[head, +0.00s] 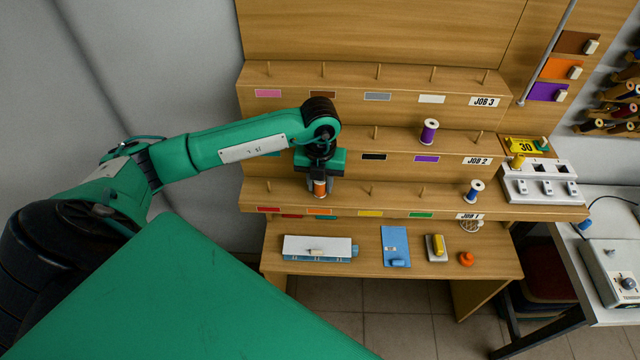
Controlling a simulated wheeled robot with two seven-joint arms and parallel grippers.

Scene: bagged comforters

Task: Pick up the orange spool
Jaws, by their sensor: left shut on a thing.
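The orange spool (320,187) is in the head view, between the fingers of my left gripper (319,190). The gripper points down and is shut on the spool, at the lowest shelf tier marked JOB 1 (391,195), above the orange label. The fingers hide part of the spool. I cannot tell whether its base touches the shelf. My right gripper is not in view.
A purple spool (429,131) stands on the JOB 2 tier and a blue spool (473,190) on the JOB 1 tier. Thin pegs stick up along the tiers. Below are a white-topped box (316,247), a blue card (395,243) and an orange knob-like object (466,259).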

